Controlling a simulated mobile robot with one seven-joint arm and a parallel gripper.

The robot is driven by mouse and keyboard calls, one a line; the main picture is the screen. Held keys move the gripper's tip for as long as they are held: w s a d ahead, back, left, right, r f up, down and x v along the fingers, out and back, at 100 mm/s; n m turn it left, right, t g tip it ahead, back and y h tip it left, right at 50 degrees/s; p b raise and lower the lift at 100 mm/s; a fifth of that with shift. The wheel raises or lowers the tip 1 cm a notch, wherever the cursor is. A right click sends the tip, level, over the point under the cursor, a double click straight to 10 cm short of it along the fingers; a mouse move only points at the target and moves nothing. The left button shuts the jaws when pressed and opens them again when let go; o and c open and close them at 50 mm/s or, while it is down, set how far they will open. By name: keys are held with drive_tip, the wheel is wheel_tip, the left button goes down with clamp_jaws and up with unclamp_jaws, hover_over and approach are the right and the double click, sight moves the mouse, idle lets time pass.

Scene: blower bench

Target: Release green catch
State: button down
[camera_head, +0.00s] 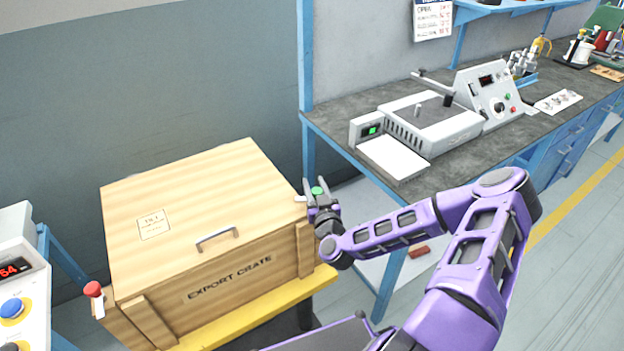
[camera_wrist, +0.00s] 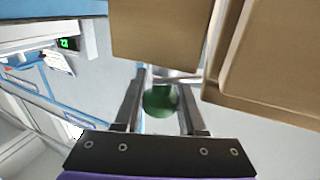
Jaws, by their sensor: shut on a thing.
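The green catch (camera_head: 317,191) is on the right side of the wooden export crate (camera_head: 215,205), near its upper edge. It has a round green knob, seen in the wrist view (camera_wrist: 160,101) between my two fingers. My gripper (camera_head: 320,203) is at the crate's right side and is shut on the green knob. In the wrist view my gripper (camera_wrist: 160,105) has a finger on each side of the knob. The crate's lid is down. A red-knobbed catch (camera_head: 93,290) is on the crate's left front side.
The crate stands on a yellow-edged stand (camera_head: 235,330). A workbench (camera_head: 470,150) with a blower unit (camera_head: 430,120) and instruments is at the right. A control box (camera_head: 20,285) is at the left edge. A red object (camera_head: 419,251) lies below the bench.

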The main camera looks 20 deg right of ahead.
drive_tip(key=m+h, duration=0.1)
drive_tip(key=h, duration=0.1)
drive_tip(key=m+g+h+p, duration=0.1)
drive_tip(key=m+h, duration=0.1)
drive_tip(key=m+g+h+p, duration=0.1)
drive_tip(key=h, duration=0.1)
drive_tip(key=shift+s+d+r+h, duration=0.1)
drive_tip(key=shift+d+r+h, duration=0.05)
drive_tip(key=shift+d+h, duration=0.2)
drive_tip(key=shift+s+d+m+g+h+p, duration=0.1)
drive_tip(key=shift+d+m+g+h+p, duration=0.05)
drive_tip(key=shift+m+g+h, duration=0.55)
drive_tip(key=shift+s+d+m+g+h+p, duration=0.15)
drive_tip(key=shift+d+m+g+h, duration=0.05)
drive_tip(key=shift+m+g+h, duration=0.5)
drive_tip(key=shift+s+d+m+g+h+p, duration=0.1)
drive_tip(key=shift+d+m+g+h+p, duration=0.05)
drive_tip(key=shift+m+g+h, duration=0.55)
drive_tip(key=shift+c, duration=2.4)
unclamp_jaws()
drive_tip(key=shift+d, duration=0.1)
drive_tip(key=shift+s+a, duration=0.25)
drive_tip(key=shift+a, duration=0.2)
drive_tip(key=v, duration=1.6)
drive_tip(key=shift+s+a+f+b, duration=0.2)
drive_tip(key=shift+f+b, duration=0.05)
drive_tip(key=shift+b, duration=0.2)
drive_tip(key=shift+w, duration=0.1)
